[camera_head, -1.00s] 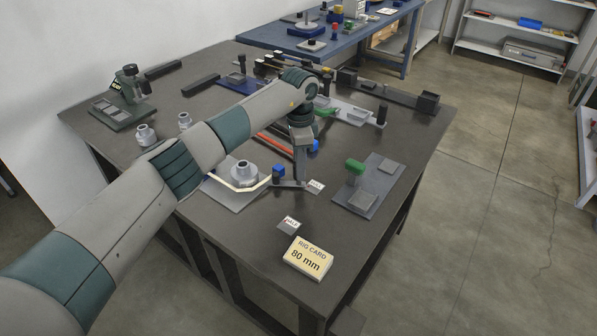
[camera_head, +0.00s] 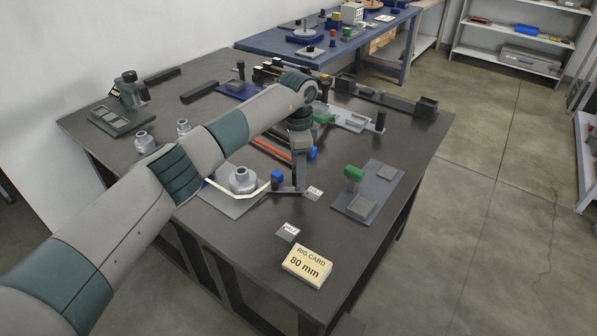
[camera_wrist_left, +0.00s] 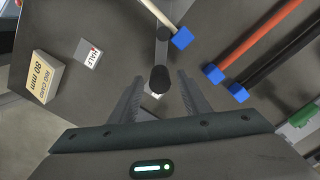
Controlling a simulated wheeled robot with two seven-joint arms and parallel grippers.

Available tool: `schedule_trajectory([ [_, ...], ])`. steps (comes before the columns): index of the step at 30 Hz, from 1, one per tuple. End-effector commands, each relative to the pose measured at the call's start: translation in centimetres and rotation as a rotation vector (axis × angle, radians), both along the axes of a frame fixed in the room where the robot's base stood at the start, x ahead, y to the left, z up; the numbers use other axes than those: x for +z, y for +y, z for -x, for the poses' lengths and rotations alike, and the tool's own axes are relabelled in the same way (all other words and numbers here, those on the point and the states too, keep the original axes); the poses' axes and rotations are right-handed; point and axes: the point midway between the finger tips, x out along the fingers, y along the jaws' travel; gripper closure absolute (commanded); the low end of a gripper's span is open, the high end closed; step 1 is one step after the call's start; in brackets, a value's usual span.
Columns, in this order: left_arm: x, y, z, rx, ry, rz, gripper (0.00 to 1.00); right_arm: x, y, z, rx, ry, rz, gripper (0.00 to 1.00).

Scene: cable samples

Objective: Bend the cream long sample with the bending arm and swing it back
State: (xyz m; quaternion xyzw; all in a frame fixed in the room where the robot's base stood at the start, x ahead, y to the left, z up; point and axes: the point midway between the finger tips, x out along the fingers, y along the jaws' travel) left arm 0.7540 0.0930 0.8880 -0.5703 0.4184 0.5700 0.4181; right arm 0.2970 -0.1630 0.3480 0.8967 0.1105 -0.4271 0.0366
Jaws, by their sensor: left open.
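The cream long sample (camera_head: 220,188) lies bent around a grey round former (camera_head: 243,180) on a light plate (camera_head: 232,208). Its blue end cap (camera_head: 277,177) is just left of my left gripper (camera_head: 299,184). In the left wrist view the cap (camera_wrist_left: 181,38) and a short cream length (camera_wrist_left: 155,10) show beyond the fingers. The bending arm is a dark flat bar (camera_wrist_left: 163,30) beside the cap, with a round dark knob (camera_wrist_left: 160,79) at its end. My left gripper (camera_wrist_left: 160,96) is open, its fingers on either side of the knob with gaps. My right gripper is out of view.
A half card (camera_head: 288,232) and a cream rig card reading 80 mm (camera_head: 307,266) lie near the front edge. A plate with a green-topped post (camera_head: 354,173) stands right of the gripper. Orange and black rods (camera_wrist_left: 265,35) with blue caps lie close by.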

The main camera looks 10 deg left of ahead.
Motion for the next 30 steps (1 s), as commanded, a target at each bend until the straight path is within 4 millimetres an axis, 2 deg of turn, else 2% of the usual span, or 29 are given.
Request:
schedule_trajectory([
  [8, 3.6, 0.0, -0.1, 0.001, -0.003, 0.001, 0.57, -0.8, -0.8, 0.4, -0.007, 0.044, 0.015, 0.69],
  [24, 14.1, -0.1, 0.0, 0.0, -0.003, 0.001, 0.57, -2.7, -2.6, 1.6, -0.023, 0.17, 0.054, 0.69],
  [30, 16.2, 0.0, 0.0, 0.0, -0.002, 0.002, 0.57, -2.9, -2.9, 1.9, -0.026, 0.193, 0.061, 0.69],
])
